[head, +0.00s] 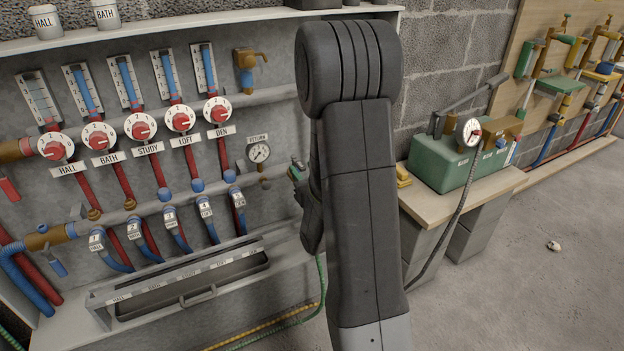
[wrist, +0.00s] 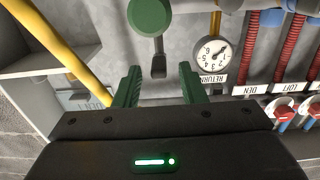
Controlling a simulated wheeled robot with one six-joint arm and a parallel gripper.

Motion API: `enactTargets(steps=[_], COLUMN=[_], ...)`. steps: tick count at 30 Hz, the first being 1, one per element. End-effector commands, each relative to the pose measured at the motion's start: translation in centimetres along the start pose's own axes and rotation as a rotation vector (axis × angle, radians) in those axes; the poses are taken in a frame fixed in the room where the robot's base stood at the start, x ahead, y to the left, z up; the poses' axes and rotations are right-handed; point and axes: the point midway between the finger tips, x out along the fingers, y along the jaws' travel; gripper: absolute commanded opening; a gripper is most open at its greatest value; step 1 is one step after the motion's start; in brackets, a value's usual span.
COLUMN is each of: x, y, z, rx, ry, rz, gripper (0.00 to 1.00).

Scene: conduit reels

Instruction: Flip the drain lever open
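My gripper (wrist: 160,80) shows in the wrist view with its two green fingers apart and nothing clasped between them. A round green knob (wrist: 150,17) with a short grey stem (wrist: 158,65) is just beyond the fingertips; it may be the drain lever, but no readable label confirms this. The stem's end lies near the gap between the fingers; contact cannot be told. In the head view my arm hides this spot, and only part of my gripper (head: 297,170) shows beside the arm, near the wall panel.
The return gauge (wrist: 215,55) is close beside my gripper in the wrist view, with a yellow pipe (wrist: 62,50) on the other side. Red dials (head: 140,127) and pipes fill the panel at left. A green pump box (head: 440,160) stands on a bench at right.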

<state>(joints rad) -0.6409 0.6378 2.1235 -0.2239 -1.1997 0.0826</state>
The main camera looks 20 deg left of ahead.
Motion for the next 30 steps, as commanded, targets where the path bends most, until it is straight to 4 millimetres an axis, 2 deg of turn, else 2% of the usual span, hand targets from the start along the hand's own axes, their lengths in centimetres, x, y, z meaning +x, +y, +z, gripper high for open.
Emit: enactTargets(steps=[5, 12, 18, 24, 30], x=[-2.7, -8.3, -11.8, -13.3, -13.4], y=[0.1, 0.1, 0.1, 0.0, 0.0], z=[0.0, 0.0, 0.0, 0.0, 0.0], rx=[0.001, 0.001, 0.000, 0.000, 0.000], ry=[-0.004, -0.003, 0.000, 0.001, 0.001], rz=[0.003, 0.003, 0.003, 0.001, 0.000], gripper=[0.37, 0.37, 0.37, 0.37, 0.37])
